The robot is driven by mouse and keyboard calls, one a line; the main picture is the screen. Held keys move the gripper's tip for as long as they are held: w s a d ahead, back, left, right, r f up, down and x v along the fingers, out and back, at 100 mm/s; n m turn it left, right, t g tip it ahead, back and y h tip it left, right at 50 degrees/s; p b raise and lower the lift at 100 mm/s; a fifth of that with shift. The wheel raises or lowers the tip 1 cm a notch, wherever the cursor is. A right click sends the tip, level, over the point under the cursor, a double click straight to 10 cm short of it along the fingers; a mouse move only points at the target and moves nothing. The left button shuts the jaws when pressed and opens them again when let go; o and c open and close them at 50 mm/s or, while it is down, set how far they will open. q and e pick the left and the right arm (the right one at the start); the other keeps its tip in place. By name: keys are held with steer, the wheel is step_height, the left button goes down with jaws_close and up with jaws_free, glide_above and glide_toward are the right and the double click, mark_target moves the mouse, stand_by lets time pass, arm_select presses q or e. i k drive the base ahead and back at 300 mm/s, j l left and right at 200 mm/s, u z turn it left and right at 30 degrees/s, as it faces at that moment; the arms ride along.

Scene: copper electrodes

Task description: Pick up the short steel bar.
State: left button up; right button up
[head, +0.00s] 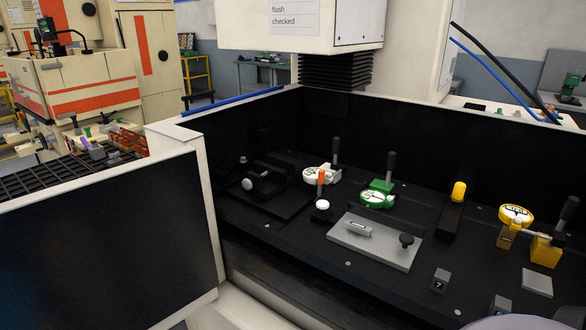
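I cannot tell for sure which thing is the short steel bar. A small light metal bar-shaped piece (358,229) lies on a flat grey plate (374,246) with a black knob, in the middle of the dark machine bed. A small dark grey block marked with a digit (440,281) stands in front of the plate. A flat light grey block (537,283) lies further right. Neither of my grippers is in view. A pale rounded part, which may be mine, shows at the bottom right edge.
Dial gauges on stands, white (318,175), green (376,198) and yellow (515,214), stand behind and right of the plate. A black holder with a yellow knob (459,192) stands between. A dark fixture (270,185) is at left. Black walls (430,145) enclose the bed.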

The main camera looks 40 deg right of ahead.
mark_target(353, 226)
steer(key=z, duration=1.6)
steer(key=j+z, duration=0.1)
steer(key=j, duration=0.55)
steer(key=i+l, duration=0.35)
